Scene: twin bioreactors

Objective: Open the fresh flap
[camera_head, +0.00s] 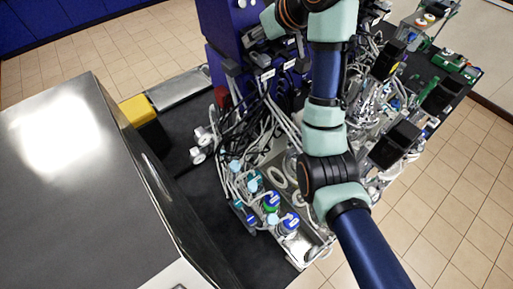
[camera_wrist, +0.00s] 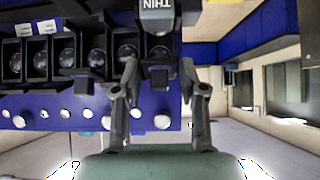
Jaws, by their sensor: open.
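My gripper (camera_wrist: 159,68) is open and empty in the wrist view, its two grey fingers spread in front of a blue panel. A row of black pump units (camera_wrist: 66,62) with round rollers runs along this panel. The fresh flap cannot be picked out by any readable label. In the head view my gripper is small beside the blue bioreactor tower (camera_head: 222,25), and its fingers are hard to make out.
Knobs (camera_wrist: 65,114) line the panel. Black cables (camera_head: 255,118) and tubes hang below the tower. Bottles with blue caps (camera_head: 291,222) stand in a tray at the front. A steel-topped cabinet (camera_head: 60,190) is at left. Tiled floor (camera_head: 455,200) lies open at right.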

